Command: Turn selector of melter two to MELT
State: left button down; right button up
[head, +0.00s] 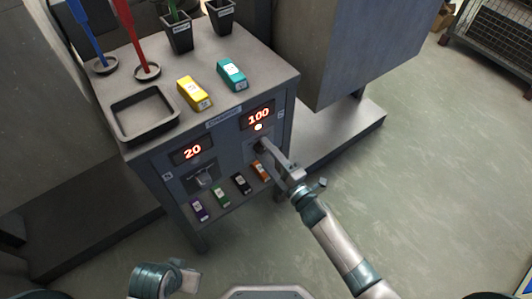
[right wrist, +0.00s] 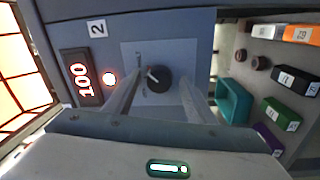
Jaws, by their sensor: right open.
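The selector of melter two is a round black knob (right wrist: 158,79) with a white pointer mark, on a pale plate in the right wrist view. The pointer slants toward the picture's upper left; the lettering around it is too small to read. A "2" label (right wrist: 97,29) and a red display (head: 258,116) reading 100 sit beside it, with a lit lamp (head: 258,127). My right gripper (head: 264,147) is open at the panel, its fingers on either side of the knob; contact cannot be told. My left arm (head: 160,279) shows at the bottom left, its jaws unclear.
Several coloured blocks lie on a low shelf (head: 230,202). The cabinet top holds a black tray (head: 143,135), yellow (head: 194,94) and teal (head: 232,75) blocks. Floor at right is free.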

pick_arm(q)
jog(key=shift+w+d, duration=0.25)
jog(key=shift+d, duration=0.1)
pick_arm(e)
jog(key=v, duration=1.7)
jog(key=shift+s+d, duration=0.2)
pick_arm(q)
jog(key=shift+a+f, duration=0.1)
jog(key=shift+a, duration=0.05)
